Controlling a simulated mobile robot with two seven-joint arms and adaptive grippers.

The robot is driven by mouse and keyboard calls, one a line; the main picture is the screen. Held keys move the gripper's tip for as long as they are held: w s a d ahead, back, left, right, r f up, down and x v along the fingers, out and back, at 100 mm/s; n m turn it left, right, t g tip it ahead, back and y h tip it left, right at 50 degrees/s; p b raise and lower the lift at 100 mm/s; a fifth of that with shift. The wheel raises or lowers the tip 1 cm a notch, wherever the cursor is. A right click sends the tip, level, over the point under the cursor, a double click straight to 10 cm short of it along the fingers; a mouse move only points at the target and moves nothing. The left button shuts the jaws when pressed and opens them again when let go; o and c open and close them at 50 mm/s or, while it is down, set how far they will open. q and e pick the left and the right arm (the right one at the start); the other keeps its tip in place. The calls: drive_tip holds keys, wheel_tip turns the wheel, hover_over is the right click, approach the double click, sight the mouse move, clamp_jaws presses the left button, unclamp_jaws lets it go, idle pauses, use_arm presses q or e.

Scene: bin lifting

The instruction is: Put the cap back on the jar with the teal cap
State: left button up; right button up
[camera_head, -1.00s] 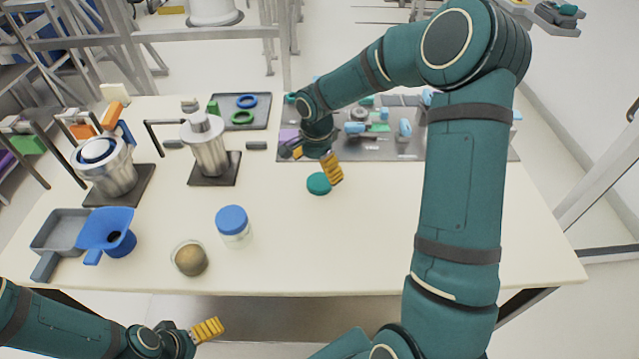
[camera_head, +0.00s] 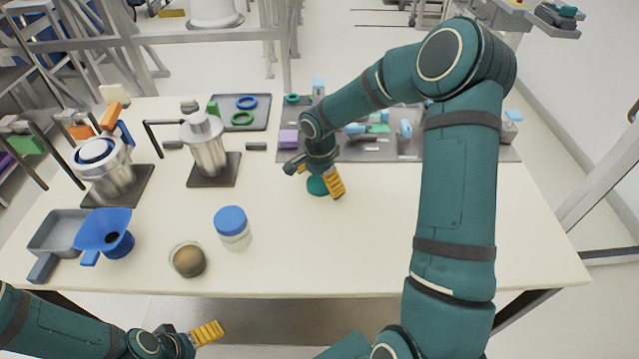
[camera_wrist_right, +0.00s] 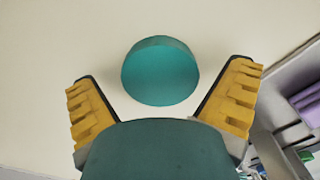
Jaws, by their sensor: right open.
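The teal cap (camera_head: 317,186) lies on the table, partly hidden behind my right gripper in the head view. In the right wrist view the teal cap (camera_wrist_right: 160,71) shows whole, just ahead of and between the fingertips. My right gripper (camera_head: 318,188) is open and empty, pointing down over the cap. An open jar (camera_head: 188,260) with brownish contents stands uncapped near the table's front edge. Beside it is a jar with a blue cap (camera_head: 231,221). My left gripper (camera_head: 207,332) is low at the front, off the table edge; only one yellow finger shows clearly.
A blue funnel (camera_head: 104,233) and a grey scoop (camera_head: 55,236) lie at the left. Two metal vessels (camera_head: 208,150) (camera_head: 108,172) stand on dark bases behind them. A grey tray with rings (camera_head: 259,122) and a grey mat with small parts (camera_head: 350,152) lie at the back. The right front is clear.

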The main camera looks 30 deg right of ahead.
sight(320, 182)
drive_tip(key=c, duration=0.9)
wheel_tip(320, 182, up, 10)
drive_tip(key=shift+r+p, duration=0.1)
drive_tip(key=shift+p, duration=0.75)
